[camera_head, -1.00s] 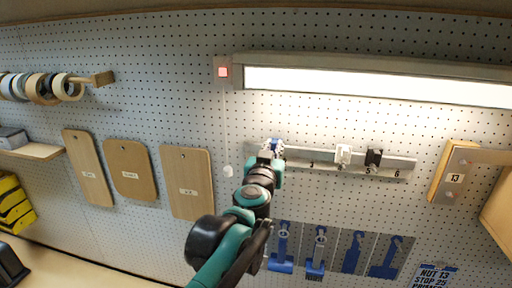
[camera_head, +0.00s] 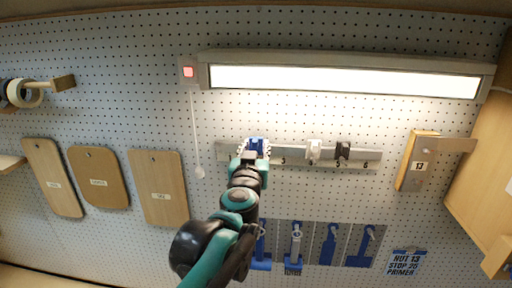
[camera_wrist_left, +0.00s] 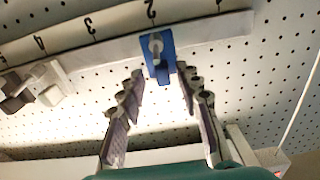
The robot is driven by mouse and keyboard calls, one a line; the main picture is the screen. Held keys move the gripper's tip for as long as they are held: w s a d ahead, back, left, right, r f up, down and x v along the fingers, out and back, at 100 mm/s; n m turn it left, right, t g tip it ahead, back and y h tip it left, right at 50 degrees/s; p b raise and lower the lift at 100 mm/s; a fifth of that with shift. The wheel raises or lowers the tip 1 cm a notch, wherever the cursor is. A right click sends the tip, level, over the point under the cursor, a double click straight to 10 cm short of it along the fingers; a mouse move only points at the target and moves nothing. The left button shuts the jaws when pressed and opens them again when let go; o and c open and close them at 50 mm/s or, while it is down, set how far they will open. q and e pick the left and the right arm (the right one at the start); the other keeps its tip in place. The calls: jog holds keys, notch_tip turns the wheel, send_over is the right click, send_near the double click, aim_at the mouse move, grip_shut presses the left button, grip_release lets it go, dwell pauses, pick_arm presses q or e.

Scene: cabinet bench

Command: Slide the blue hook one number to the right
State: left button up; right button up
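The blue hook (camera_head: 257,145) hangs on the grey number rail (camera_head: 225,150), left of the number 3. In the left wrist view, which shows the numbers upside down, the hook (camera_wrist_left: 160,55) sits by the number 2. My left gripper (camera_head: 254,152) is at the rail and partly covers the hook in the head view. In the wrist view its fingers (camera_wrist_left: 157,78) are open, one on each side of the hook, with gaps visible. My right gripper is not in view.
A white hook (camera_head: 314,151) and a black hook (camera_head: 343,151) hang further right on the rail, the black one near 5. A lit lamp (camera_head: 340,80) runs above. A pull cord (camera_head: 196,130) hangs left of the rail. Blue tools (camera_head: 328,245) hang below.

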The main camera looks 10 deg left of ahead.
pick_arm(q)
jog(key=s, duration=1.1)
jog(key=shift+s+d, duration=0.2)
jog(key=shift+s, duration=0.1)
jog(key=shift+f, duration=0.1)
jog(key=s+d+f+m+g+h+b, duration=0.1)
jog(key=s+f+m+g+h+b, duration=0.15)
jog(key=f+b, duration=1.2)
jog(key=s+d+f+m+g+h+b, duration=0.2)
jog(key=f+b, duration=0.5)
jog(key=f, duration=1.5)
jog(key=s+a+f+n+g+y+b, duration=0.1)
jog(key=s+a+f+g+b, duration=0.1)
jog(key=f, duration=0.7)
jog(key=s+a+f+n+g+y+b, duration=0.2)
jog(key=s+a+f+b, duration=0.3)
jog(key=f, duration=0.5)
jog(key=s+a+f+n+g+y+b, duration=0.1)
jog(key=s+a+f+b, duration=0.3)
jog(key=f, duration=0.5)
jog(key=a+g, duration=0.1)
jog(key=a, duration=0.1)
jog(key=shift+s+a+f+b, duration=0.25)
jog(key=shift+a+f+b, duration=0.05)
jog(key=shift+f, duration=0.1)
